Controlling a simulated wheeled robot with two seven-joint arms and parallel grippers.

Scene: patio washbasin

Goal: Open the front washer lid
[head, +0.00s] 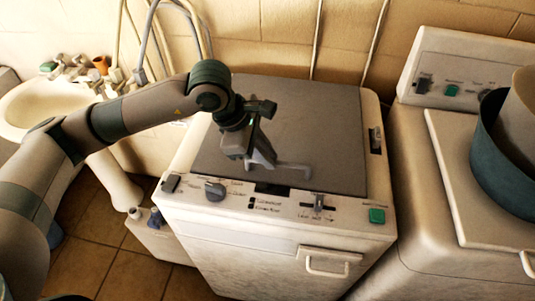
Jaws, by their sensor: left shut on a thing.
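The front washer (275,228) is a white top-loading machine in the middle of the head view. Its lid (318,120) is a flat dark grey panel that looks closed, lying level with the top. My left gripper (262,162) reaches in from the left over the lid and is shut on the handle's left part. The gripper hides that part of the handle and some of the lid behind it. My right gripper is out of view.
A control strip with a dark knob (214,190) and a green button (377,215) runs before the lid. A second washer (450,170) with teal and beige tubs (503,165) stands at the right. A washbasin (40,105) is at the left; a wall is behind.

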